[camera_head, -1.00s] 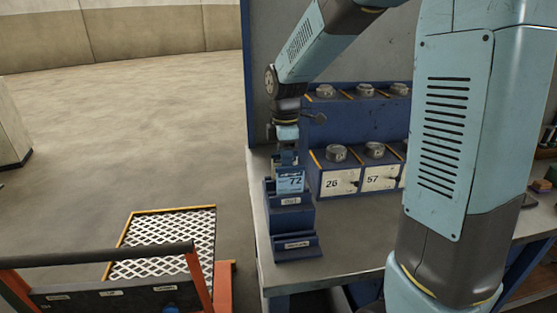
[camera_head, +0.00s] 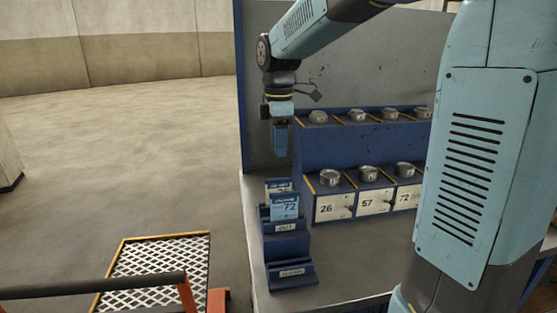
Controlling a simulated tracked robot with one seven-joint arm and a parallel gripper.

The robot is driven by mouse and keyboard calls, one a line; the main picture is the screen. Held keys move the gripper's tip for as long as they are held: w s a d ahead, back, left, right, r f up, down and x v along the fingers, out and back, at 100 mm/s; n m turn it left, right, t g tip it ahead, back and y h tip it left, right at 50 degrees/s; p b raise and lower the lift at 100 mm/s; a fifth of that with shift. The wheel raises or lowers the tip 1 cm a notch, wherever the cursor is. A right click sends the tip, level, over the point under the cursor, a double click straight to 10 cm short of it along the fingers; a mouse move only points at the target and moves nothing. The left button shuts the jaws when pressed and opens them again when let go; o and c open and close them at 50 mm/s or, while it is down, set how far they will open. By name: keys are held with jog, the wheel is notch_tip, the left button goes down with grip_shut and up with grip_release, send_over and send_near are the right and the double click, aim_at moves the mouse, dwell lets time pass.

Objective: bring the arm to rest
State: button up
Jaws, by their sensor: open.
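My gripper (camera_head: 280,150) hangs from my arm, pointing down, above the rear of the blue card holder (camera_head: 286,243). It is open and empty, apart from the cards below it. A blue card marked 72 (camera_head: 285,207) stands in the holder's upper slot, labelled OUT. A paler card (camera_head: 278,186) stands behind it, partly hidden. The lower front slot (camera_head: 291,275) has a label too small to read and looks empty.
A blue two-tier rack (camera_head: 350,148) with several round metal pieces and number plates 26, 57 and 72 stands right of my gripper on the grey bench (camera_head: 345,255). A mesh platform (camera_head: 155,270) lies at lower left. The floor (camera_head: 120,150) on the left is clear.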

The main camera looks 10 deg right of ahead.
jog(key=s+d+m+t, duration=0.2)
jog(key=s+d+m, duration=0.3)
jog(key=s+m, duration=0.4)
jog(key=s+d+m+t, duration=0.3)
jog(key=s+d+m, duration=0.2)
jog(key=s+m, duration=0.4)
jog(key=s, duration=0.3)
jog(key=shift+s+d+f+t, duration=0.15)
jog(key=shift+s+d+t, duration=0.15)
jog(key=shift+s, duration=0.1)
dwell(0.5)
